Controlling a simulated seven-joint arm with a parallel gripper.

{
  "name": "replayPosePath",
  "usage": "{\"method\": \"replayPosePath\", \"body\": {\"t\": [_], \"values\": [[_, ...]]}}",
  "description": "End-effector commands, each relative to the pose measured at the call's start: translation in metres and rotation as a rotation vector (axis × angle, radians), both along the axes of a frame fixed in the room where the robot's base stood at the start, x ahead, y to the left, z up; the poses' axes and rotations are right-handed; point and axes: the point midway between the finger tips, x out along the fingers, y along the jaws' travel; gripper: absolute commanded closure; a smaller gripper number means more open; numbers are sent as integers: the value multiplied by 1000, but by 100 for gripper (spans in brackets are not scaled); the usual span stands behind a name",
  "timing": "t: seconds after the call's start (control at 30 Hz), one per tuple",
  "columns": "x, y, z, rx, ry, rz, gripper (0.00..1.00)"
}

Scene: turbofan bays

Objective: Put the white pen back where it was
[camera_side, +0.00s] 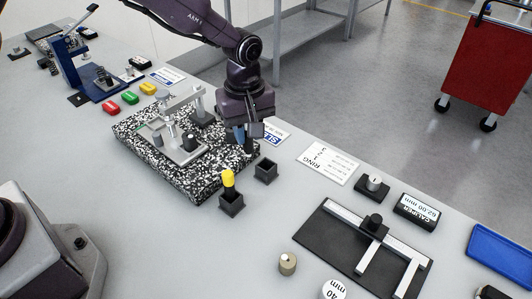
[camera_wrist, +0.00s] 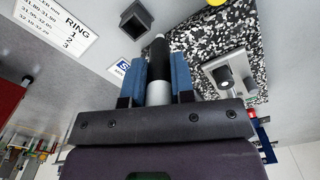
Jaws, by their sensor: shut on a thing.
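My gripper (camera_side: 243,138) is shut on the white pen, over the edge of the speckled granite plate. In the wrist view my gripper's blue fingers (camera_wrist: 159,75) hold the pen (camera_wrist: 158,93) by its pale body, and its black end sticks out past the fingertips. In the side view the pen is mostly hidden by my gripper. An empty black square holder (camera_side: 265,171) stands on the bench just right of and nearer than my gripper; it also shows in the wrist view (camera_wrist: 136,20), beyond the fingertips. A second black holder (camera_side: 231,203) has a yellow-topped pen (camera_side: 228,179) upright in it.
The granite plate (camera_side: 185,187) carries a metal stand and fixture (camera_side: 180,145) left of my gripper. A ring card (camera_side: 324,162), a caliper on a black mat (camera_side: 330,240) and a small knob (camera_side: 288,264) lie to the right. The bench near the holders is clear.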

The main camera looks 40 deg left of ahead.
Motion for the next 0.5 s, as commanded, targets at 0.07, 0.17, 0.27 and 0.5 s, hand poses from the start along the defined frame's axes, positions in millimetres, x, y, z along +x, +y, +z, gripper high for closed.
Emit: {"method": "replayPosePath", "body": {"t": [0.07,0.17,0.27,0.5], "values": [[12,-3,-20,2,6,1,100],[25,-6,-36,1,5,1,100],[33,-9,-45,1,4,2,100],[43,-11,-58,1,4,2,100]]}}
